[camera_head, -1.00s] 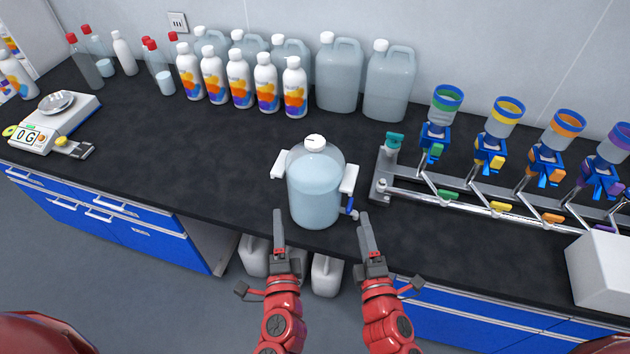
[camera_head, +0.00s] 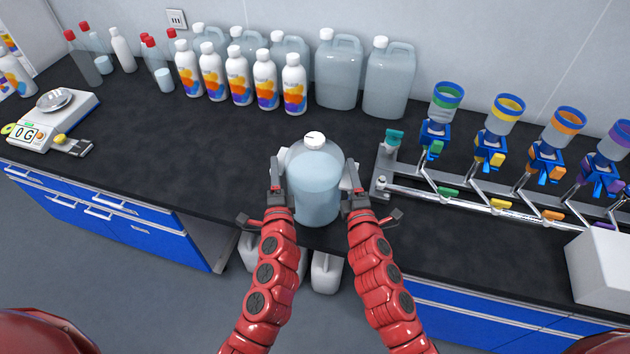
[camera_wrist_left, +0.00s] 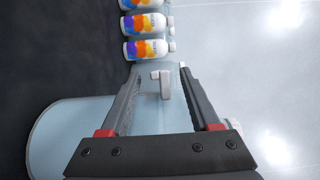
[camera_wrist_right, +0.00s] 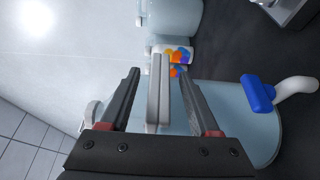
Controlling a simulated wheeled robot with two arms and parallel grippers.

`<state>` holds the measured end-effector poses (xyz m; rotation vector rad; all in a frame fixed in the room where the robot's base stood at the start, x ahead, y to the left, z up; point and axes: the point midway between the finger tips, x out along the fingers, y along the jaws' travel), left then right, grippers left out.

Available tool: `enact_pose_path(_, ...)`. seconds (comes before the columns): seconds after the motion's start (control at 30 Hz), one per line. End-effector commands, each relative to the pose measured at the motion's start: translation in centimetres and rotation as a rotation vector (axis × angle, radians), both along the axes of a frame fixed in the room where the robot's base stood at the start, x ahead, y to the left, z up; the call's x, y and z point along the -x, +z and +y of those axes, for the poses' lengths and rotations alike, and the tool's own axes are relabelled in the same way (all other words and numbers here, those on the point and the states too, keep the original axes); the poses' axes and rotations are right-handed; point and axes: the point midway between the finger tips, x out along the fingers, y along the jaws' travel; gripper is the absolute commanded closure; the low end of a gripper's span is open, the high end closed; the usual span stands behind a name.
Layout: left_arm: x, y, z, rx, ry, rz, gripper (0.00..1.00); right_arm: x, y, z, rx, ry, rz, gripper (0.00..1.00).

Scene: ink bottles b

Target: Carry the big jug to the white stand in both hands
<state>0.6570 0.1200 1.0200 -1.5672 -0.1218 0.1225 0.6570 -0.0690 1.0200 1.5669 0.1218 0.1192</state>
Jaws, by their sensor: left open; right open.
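The big jug (camera_head: 316,185) is a clear, bluish round vessel with a white cap, upright near the counter's front edge. My left gripper (camera_head: 277,172) is at its left side; in the left wrist view its open fingers (camera_wrist_left: 158,85) have the white left handle (camera_wrist_left: 163,84) between them. My right gripper (camera_head: 354,177) is at its right side; in the right wrist view its open fingers (camera_wrist_right: 156,85) stand on either side of the white right handle (camera_wrist_right: 157,92). A blue-levered tap (camera_wrist_right: 258,92) shows on the jug. The white stand (camera_head: 604,268) is a white block at the far right.
A rack (camera_head: 470,205) with coloured funnels and valves stands between the jug and the white block. Labelled bottles (camera_head: 240,80) and large canisters (camera_head: 389,80) line the wall. A scale (camera_head: 55,115) stands at left. The black counter (camera_head: 170,165) left of the jug is clear.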

Motion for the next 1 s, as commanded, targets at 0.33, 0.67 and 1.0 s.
enact_pose_path(0.33, -2.2, -0.1, 0.3, 0.0, 0.0, 0.001, 0.38, -2.2, 0.0, 0.4, -0.001, 0.001, -0.001, 0.38)
enact_pose_path(0.67, -2.2, 0.0, 0.3, 0.0, 0.0, 0.001, 0.57, -2.2, 0.1, 0.4, 0.0, 0.002, -0.002, 0.57)
enact_pose_path(1.0, -2.2, 0.0, 0.3, 0.0, 0.0, 0.001, 1.0, -2.2, 0.1, 0.4, 0.0, 0.002, -0.002, 1.0)
